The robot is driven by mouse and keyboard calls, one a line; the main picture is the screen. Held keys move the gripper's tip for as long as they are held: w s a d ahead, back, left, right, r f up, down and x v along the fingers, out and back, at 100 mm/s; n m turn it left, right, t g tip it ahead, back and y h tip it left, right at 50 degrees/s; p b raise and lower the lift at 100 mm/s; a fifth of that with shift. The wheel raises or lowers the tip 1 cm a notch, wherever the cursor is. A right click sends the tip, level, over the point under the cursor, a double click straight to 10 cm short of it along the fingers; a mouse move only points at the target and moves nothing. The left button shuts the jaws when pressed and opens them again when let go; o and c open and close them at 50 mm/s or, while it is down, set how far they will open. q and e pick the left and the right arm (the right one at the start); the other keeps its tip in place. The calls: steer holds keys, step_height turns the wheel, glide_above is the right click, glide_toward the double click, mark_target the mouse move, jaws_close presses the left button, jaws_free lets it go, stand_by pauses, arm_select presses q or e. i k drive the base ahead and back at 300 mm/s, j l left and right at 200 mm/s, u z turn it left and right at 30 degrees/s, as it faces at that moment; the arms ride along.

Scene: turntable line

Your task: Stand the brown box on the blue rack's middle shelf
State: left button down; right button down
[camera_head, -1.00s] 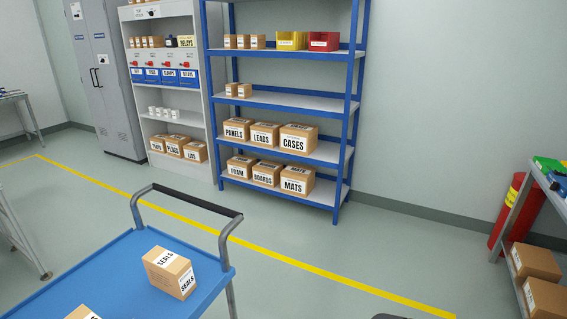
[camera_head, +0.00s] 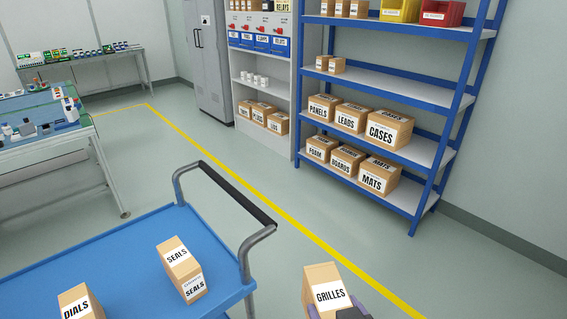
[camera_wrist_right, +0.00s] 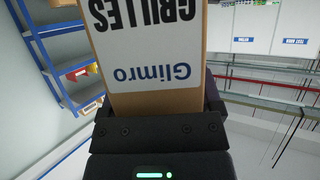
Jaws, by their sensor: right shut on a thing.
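My right gripper (camera_head: 338,311) is shut on a brown box labelled GRILLES (camera_head: 324,287) at the bottom of the head view. The box also fills the top middle of the right wrist view (camera_wrist_right: 150,75), between the fingers (camera_wrist_right: 160,130). The blue rack (camera_head: 468,75) stands beyond, at the upper right of the head view, apart from the box. A middle shelf (camera_head: 400,88) holds two small boxes (camera_head: 330,65) at its left end and is bare to the right. The rack's top is cut off. My left gripper is not in view.
A blue cart (camera_head: 110,250) with SEALS (camera_head: 180,268) and DIALS (camera_head: 80,302) boxes stands at the lower left, its handle (camera_head: 225,192) raised. Labelled boxes fill much of the lower rack shelves. Open floor (camera_head: 330,205) lies before the rack.

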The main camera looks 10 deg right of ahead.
mark_target(377, 83)
steer(key=i+l+z, duration=0.65)
steer(key=l+z, duration=0.15)
steer(key=l, duration=0.15)
steer(key=i+l+z, duration=0.4)
steer(key=i+u, duration=0.5)
steer(key=i+l+u, duration=0.2)
steer(key=i+u, duration=0.3)
steer(key=i+j+u, duration=0.15)
steer(key=i+u, duration=0.15)
steer(key=i, duration=1.4)
steer(key=i+j+z, duration=0.1)
steer(key=i+z, duration=0.35)
steer(key=i+j+z, duration=0.25)
steer(key=z, duration=0.25)
steer(key=i+j+z, duration=0.75)
steer(key=j+z, duration=0.2)
